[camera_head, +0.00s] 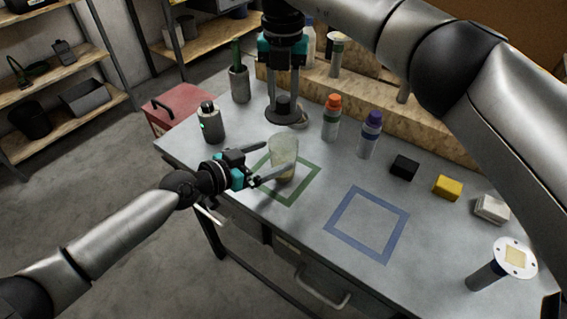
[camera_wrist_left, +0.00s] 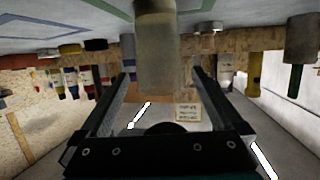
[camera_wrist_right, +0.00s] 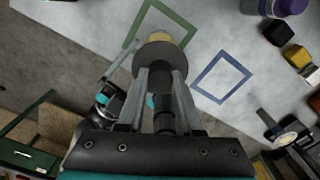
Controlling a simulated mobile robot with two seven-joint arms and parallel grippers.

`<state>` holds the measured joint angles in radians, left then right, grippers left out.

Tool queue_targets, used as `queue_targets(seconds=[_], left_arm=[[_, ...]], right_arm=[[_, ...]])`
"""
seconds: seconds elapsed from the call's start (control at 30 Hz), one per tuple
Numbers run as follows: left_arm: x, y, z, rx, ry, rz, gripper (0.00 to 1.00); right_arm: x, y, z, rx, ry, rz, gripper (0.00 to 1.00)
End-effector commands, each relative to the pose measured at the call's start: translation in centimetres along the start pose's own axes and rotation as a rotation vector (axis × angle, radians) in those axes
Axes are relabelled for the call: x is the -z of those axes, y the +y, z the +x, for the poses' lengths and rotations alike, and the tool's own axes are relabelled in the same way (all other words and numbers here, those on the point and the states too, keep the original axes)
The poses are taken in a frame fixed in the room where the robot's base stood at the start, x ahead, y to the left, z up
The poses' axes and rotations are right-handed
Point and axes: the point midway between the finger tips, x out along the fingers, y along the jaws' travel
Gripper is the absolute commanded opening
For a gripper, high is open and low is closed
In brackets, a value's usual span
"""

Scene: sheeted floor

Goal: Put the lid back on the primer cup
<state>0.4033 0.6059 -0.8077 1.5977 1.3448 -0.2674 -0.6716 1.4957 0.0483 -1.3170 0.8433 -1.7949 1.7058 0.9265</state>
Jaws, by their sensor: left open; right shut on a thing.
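The primer cup (camera_head: 284,150) is a translucent, yellowish cup standing upright on the table within the green square outline (camera_head: 306,190). My left gripper (camera_head: 273,159) is open with its fingers on either side of the cup; the cup also shows between them in the left wrist view (camera_wrist_left: 156,55). My right gripper (camera_head: 285,98) is shut on the dark grey round lid (camera_head: 285,116) by its knob, behind the cup in the head view. In the right wrist view the lid (camera_wrist_right: 158,57) partly hides something yellowish, probably the cup. The cup's top looks uncovered.
An orange-capped bottle (camera_head: 331,120) and a purple-capped bottle (camera_head: 369,135) stand right of the cup. Black (camera_head: 404,167), yellow (camera_head: 447,188) and white (camera_head: 491,209) blocks lie further right. The blue square outline (camera_head: 342,232) is empty.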

Motion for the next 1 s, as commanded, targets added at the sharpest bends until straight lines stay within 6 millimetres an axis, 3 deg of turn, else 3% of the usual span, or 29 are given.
queue_targets(seconds=[0.1,0.3,0.77,1.0], left_arm=[[0.1,0.1,2.0,-0.001,0.001,-0.001,1.00],[0.1,0.0,3.9,-0.001,0.000,-0.002,1.00],[0.0,0.1,4.7,-0.001,-0.001,0.000,1.00],[0.0,0.0,4.7,-0.001,-0.001,0.000,0.76]], right_arm=[[0.0,0.0,0.0,0.000,0.000,0.000,0.00],[0.0,0.0,0.0,0.000,0.000,0.000,0.00],[0.0,0.0,0.0,0.000,0.000,0.000,0.00],[0.0,0.0,0.0,0.000,0.000,0.000,0.00]])
